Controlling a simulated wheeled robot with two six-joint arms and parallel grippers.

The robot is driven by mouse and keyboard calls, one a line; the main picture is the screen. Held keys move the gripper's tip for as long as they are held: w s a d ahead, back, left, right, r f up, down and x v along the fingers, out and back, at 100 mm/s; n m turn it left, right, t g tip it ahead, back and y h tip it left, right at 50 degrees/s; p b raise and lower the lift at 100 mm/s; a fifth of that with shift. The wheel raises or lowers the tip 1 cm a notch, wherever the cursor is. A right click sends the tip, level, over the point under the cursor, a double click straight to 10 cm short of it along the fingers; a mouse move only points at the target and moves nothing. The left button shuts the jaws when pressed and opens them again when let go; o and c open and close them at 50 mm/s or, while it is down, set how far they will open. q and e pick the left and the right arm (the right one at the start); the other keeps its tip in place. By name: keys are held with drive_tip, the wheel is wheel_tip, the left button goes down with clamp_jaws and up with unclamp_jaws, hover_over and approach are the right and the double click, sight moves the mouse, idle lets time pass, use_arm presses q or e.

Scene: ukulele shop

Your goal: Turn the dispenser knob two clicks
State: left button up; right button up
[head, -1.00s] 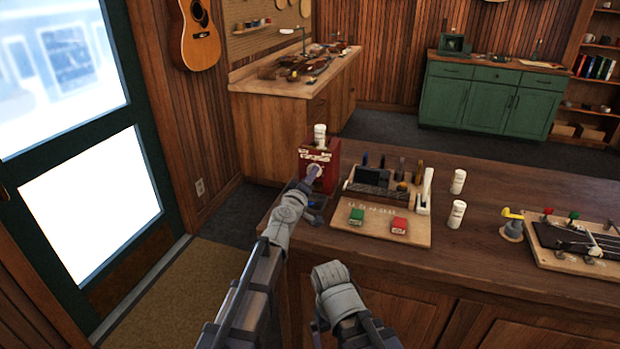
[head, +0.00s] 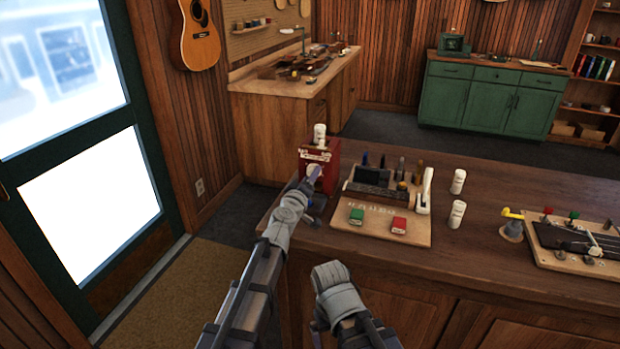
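The red dispenser (head: 331,154) stands at the left end of the wooden counter. A white bottle-like container (head: 320,134) sits on its top. The dispenser's knob is on its front face, at a pale round spot (head: 313,169). My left gripper (head: 310,179) is right at the front of the dispenser, over the knob. Its fingers are too small and covered by the arm to tell whether they are shut on the knob. My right arm is low in front of the counter; its gripper (head: 325,272) is small and its fingers cannot be made out.
Two white bottles (head: 457,182) (head: 456,214) stand further right. A fretboard jig (head: 560,262) is at the right edge.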

use_arm(q)
drive_tip(key=shift+o, duration=0.8)
drive_tip(key=v, duration=0.7)
drive_tip(key=shift+s, duration=0.35)
drive_tip(key=shift+w+a, duration=0.1)
drive_tip(key=x, duration=0.8)
drive_tip(key=shift+a, duration=0.1)
